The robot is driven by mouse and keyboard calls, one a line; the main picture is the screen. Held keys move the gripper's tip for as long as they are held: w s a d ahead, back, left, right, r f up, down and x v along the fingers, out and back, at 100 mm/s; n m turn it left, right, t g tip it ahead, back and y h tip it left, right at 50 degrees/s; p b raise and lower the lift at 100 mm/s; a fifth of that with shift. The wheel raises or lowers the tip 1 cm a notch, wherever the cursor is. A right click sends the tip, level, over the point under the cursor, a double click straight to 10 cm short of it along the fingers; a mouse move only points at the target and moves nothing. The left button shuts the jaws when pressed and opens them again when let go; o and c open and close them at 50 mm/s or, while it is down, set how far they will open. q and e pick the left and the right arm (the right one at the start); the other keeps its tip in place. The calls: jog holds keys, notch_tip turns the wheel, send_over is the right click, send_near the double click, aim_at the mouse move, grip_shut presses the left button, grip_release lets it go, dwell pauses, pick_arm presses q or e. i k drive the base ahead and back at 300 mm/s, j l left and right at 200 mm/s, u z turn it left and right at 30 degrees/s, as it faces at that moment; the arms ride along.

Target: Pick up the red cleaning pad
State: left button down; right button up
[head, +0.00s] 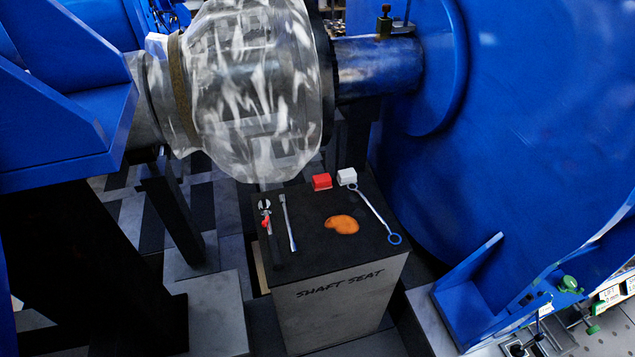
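The red cleaning pad (321,181) is a small red block. It lies at the back edge of the dark top of the box marked "SHAFT SEAT" (340,292), just left of a similar white block (346,176). The red pad is fully visible and a small gap seems to separate it from the white block. Neither of my grippers shows in the head view.
On the box top lie an orange patch (342,224), a ring-ended tool (378,218), a slim tool (287,222) and a small tool with red (265,216). A plastic-wrapped part (255,85) hangs behind and above. Large blue machinery (530,130) stands right.

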aim_at(321, 181)
jog(key=i+l+u, duration=0.25)
jog(key=l+u, duration=0.3)
jog(key=i+l+u, duration=0.25)
jog(key=l+u, duration=0.25)
jog(key=l, duration=0.15)
